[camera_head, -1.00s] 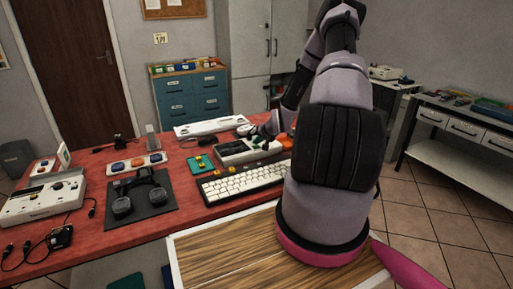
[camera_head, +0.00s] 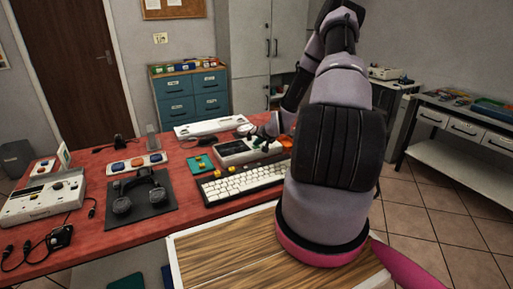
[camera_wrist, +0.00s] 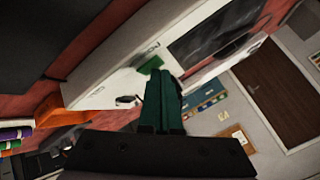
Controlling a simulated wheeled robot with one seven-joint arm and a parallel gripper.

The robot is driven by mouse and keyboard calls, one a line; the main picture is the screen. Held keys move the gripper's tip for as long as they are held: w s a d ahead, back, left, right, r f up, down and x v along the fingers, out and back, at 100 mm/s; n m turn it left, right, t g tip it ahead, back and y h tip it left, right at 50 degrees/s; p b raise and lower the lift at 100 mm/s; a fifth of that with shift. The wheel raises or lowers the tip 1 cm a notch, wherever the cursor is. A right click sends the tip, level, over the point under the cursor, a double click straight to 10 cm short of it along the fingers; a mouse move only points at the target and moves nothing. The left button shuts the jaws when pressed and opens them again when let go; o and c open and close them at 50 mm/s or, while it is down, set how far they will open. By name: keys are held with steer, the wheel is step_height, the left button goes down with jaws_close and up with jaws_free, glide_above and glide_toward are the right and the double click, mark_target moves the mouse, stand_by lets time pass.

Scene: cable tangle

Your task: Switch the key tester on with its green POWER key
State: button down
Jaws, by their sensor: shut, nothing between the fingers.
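The key tester (camera_head: 229,153) is a white box with a dark screen on the red table, beyond the keyboard; its white face fills the upper middle of the wrist view (camera_wrist: 112,75). My gripper (camera_wrist: 162,80) has dark green fingers, shut together and empty. Its tips are right at the green key in the wrist view, overlapping its edge; I cannot tell whether they touch it. In the head view my gripper (camera_head: 258,143) is over the right part of the tester, and my arm hides some of that area.
A white keyboard (camera_head: 240,181) lies in front of the tester, with a small green board (camera_head: 201,164) to the left. A long white device (camera_head: 210,127) lies behind. Headphones on a dark mat (camera_head: 150,208) and a three-button panel (camera_head: 135,162) are further left.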

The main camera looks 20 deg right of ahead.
mark_target(257, 148)
steer(key=shift+r, duration=0.9)
steer(key=shift+r, duration=0.1)
steer(key=shift+r, duration=2.9)
